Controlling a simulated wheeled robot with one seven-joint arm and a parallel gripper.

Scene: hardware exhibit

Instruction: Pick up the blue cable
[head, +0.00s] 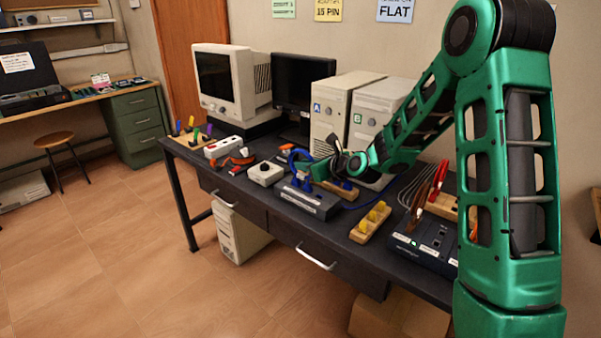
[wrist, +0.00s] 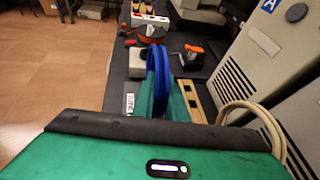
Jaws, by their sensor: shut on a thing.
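The blue cable (head: 297,156) stands up as a loop above a dark grey switch box (head: 306,202) at the middle of the desk. A blue plug end shows low by the box, and a thin blue length runs right across the desk. My gripper (head: 318,172) reaches in from the right and is shut on the blue cable at the loop's right side. In the wrist view the blue cable (wrist: 158,75) rises in a thick loop beside my green finger. The exact grip spot is partly hidden.
Two beige computer towers (head: 340,106) stand close behind my gripper. A white box with a black knob (head: 265,173) lies left of the loop. A wooden block with yellow connectors (head: 371,222) and a dark device (head: 428,243) lie to the right. The desk is crowded.

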